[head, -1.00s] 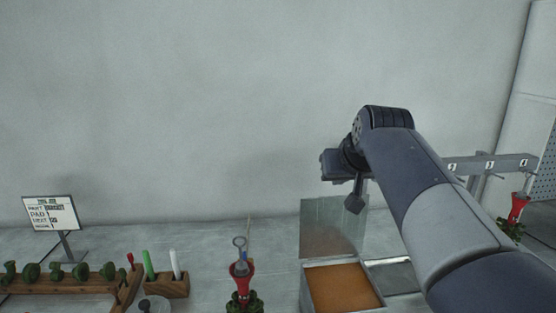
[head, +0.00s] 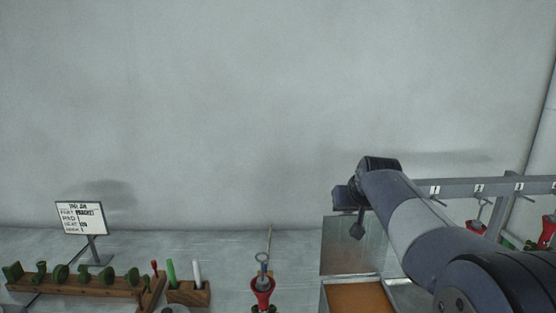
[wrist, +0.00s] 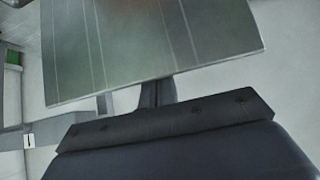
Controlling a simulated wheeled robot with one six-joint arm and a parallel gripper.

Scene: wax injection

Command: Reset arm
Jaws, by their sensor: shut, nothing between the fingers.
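My gripper (head: 359,228) is at the end of my arm, in front of the back wall at the right of the head view. It is shut and holds nothing. It sits just above and beside the raised metal lid (head: 345,252) of the orange-filled box (head: 358,299). In the wrist view, a large grey-green metal plate (wrist: 150,45), which looks like that lid, covers the upper middle. The plate hides part of the gripper's fingers there.
A numbered rail (head: 460,187) with hooks and red tools runs at the right. A red-handled piece (head: 263,290) stands left of the box. A wooden rack (head: 85,285) with green pieces, a pen block (head: 189,291) and a sign (head: 82,217) are at the left.

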